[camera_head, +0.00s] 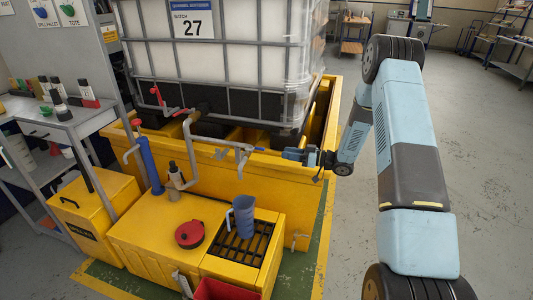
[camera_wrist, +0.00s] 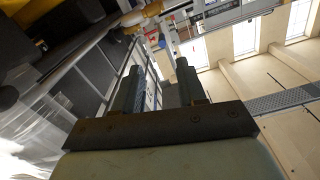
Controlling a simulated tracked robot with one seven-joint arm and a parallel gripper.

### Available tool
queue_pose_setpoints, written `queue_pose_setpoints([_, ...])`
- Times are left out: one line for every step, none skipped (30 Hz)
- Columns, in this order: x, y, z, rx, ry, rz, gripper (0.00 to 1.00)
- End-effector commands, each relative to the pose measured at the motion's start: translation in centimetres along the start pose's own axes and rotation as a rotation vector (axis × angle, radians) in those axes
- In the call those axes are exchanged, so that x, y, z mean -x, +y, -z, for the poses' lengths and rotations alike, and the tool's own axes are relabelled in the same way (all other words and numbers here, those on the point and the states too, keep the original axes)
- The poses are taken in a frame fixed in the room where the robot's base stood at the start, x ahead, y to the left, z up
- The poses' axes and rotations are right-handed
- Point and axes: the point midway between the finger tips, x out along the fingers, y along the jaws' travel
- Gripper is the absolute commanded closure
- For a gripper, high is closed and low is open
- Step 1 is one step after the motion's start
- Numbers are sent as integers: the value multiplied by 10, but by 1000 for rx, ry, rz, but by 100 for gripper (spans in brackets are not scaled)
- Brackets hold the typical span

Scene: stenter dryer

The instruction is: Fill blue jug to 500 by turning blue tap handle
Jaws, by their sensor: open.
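The blue jug (camera_head: 244,216) stands upright on a black grate (camera_head: 236,243) set in the yellow cabinet top. Its level marks and contents are too small to read. A grey tap pipe (camera_head: 240,150) comes off the tank's front and hangs above and behind the jug. A thin blue handle (camera_head: 261,149) seems to reach right from this pipe towards my gripper. My gripper (camera_head: 287,155) is just right of it, at about the same height in the picture. In the wrist view my gripper (camera_wrist: 157,68) has its two fingers apart with nothing between them. Contact with the handle cannot be told.
A caged white tank (camera_head: 240,50) labelled 27 sits in a yellow bund (camera_head: 215,170). A red-handled pipe (camera_head: 158,97) is left of the tap. A red round lid (camera_head: 190,234) and a blue cylinder (camera_head: 150,165) are left of the jug. Floor at the right is clear.

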Motion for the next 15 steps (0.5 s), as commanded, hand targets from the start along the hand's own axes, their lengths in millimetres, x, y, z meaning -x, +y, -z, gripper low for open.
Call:
queue_pose_setpoints([0,0,0,0,0,0,59])
queue_pose_setpoints([0,0,0,0,0,0,59])
queue_pose_setpoints([0,-1,0,0,0,0,59])
queue_pose_setpoints([0,-1,0,0,0,0,59])
queue_pose_setpoints([1,-2,1,0,0,-1,59])
queue_pose_setpoints([1,-3,1,0,0,-1,59])
queue_pose_setpoints([1,-3,1,0,0,-1,59])
queue_pose_setpoints([1,-4,1,0,-1,-1,59])
queue_pose_setpoints([1,-4,1,0,-1,0,59])
queue_pose_setpoints([1,-4,1,0,-1,0,59])
queue_pose_setpoints([1,-4,1,0,-1,0,59])
queue_pose_setpoints([1,-4,1,0,-1,0,59])
queue_pose_setpoints([1,-4,1,0,-1,0,59])
queue_pose_setpoints([0,-4,1,0,-1,0,59])
queue_pose_setpoints([0,-4,1,0,-1,0,59])
